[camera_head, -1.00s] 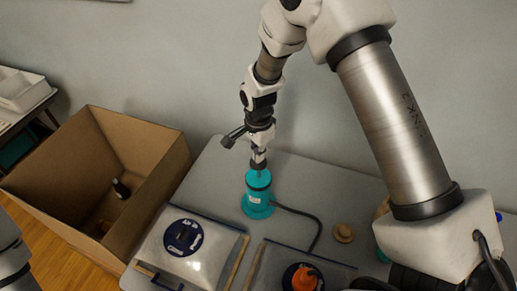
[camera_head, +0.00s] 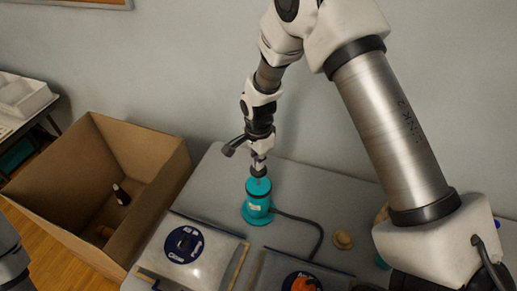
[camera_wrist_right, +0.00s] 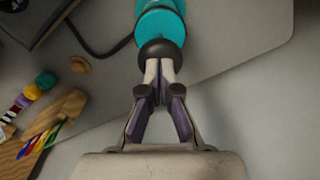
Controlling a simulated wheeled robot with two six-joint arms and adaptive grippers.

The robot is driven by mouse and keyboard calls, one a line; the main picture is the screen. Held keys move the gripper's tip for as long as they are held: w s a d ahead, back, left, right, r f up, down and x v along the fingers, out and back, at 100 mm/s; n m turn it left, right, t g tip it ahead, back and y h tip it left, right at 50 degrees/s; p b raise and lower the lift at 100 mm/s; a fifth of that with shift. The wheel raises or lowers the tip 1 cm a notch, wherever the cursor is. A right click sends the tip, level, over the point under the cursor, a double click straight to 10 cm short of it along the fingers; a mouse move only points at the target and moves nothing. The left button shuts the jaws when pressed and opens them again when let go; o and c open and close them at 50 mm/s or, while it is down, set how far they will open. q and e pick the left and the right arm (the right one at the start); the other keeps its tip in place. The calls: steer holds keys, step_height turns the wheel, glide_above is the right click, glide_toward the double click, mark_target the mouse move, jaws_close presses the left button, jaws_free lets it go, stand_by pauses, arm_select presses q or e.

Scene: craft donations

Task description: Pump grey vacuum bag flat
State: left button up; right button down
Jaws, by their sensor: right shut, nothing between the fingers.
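A teal pump (camera_head: 257,204) stands upright on the grey table. Its dark round knob (camera_wrist_right: 162,50) shows in the right wrist view. My right gripper (camera_head: 259,173) points down over the pump, shut and empty, its fingertips at the knob. The fingers also show in the right wrist view (camera_wrist_right: 159,72). A black hose (camera_head: 318,235) runs from the pump base toward an orange cap (camera_head: 304,284) on the front right bag (camera_head: 272,267). A pale bag (camera_head: 207,270) with a round blue valve label lies to its left. I cannot tell whether the right bag is flat. My left gripper is out of view.
An open cardboard box (camera_head: 150,222) with a dark bottle (camera_head: 121,195) inside stands left of the table. A round wooden piece (camera_head: 342,240) lies right of the hose. Colourful beads (camera_wrist_right: 33,91) and a wooden board (camera_wrist_right: 58,121) show in the right wrist view.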

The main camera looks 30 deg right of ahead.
step_height(320, 180, up, 7)
steer(key=p, duration=0.5)
steer(key=shift+r, duration=0.2)
steer(key=shift+f, duration=0.1)
steer(key=shift+f+b, duration=3.3)
steer(key=shift+f, duration=2.45)
step_height(320, 180, up, 10)
steer(key=p, duration=0.7)
steer(key=shift+f, duration=0.25)
steer(key=shift+r, duration=1.1)
steer(key=shift+f, duration=0.1)
